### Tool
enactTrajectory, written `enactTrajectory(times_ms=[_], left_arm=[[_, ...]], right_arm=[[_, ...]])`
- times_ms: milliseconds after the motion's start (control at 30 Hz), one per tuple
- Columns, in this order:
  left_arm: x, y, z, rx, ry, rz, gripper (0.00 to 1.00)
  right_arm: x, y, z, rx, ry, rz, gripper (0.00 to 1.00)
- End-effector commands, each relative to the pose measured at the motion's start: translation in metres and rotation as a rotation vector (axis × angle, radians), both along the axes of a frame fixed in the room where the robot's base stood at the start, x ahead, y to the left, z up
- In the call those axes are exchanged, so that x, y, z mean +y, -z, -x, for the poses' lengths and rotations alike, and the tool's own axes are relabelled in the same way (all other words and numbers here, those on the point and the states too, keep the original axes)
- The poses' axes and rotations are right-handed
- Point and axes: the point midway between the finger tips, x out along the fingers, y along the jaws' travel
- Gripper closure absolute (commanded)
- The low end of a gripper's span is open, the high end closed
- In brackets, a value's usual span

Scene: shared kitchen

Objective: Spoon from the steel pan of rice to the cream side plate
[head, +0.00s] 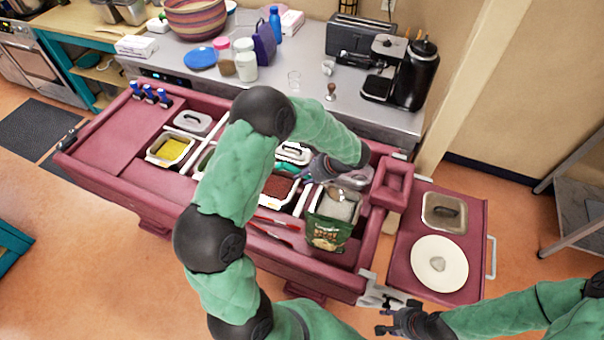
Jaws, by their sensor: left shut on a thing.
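The cream side plate (428,282) lies on the maroon side shelf at the right, with a small pale grey lump on it. A steel pan (338,205) with whitish grains, which look like rice, sits in the maroon counter behind a green pouch (325,235). My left gripper (318,172) is above the counter, just behind and left of this pan. It is shut on a utensil, mostly hidden; a teal piece shows beside the fingers. My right gripper (398,318) is low at the right, near the shelf's front corner and empty; its finger gap is unclear.
A steel tray (427,222) with a dark oval part lies behind the plate. Counter pans hold yellow food (172,150) and dark red food (278,187). Red-handled utensils (275,221) lie at the front. A coffee machine (385,70) stands behind.

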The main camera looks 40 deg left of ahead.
Motion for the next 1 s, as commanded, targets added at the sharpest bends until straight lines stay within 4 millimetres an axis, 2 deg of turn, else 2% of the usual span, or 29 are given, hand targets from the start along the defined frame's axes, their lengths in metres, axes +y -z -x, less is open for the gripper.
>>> enactTrajectory(times_ms=[33,467,1000], left_arm=[[-0.003,0.009,-0.002,0.01,0.003,-0.015,1.0],[-0.024,0.045,-0.014,0.089,0.002,-0.158,1.0],[-0.035,0.097,-0.02,0.089,0.0,-0.158,1.0]], right_arm=[[0.0,0.008,0.0,0.0,0.0,0.0,0.6],[0.0,0.041,0.0,0.0,0.0,0.0,0.6],[0.0,0.076,0.0,0.0,0.0,0.0,0.6]])
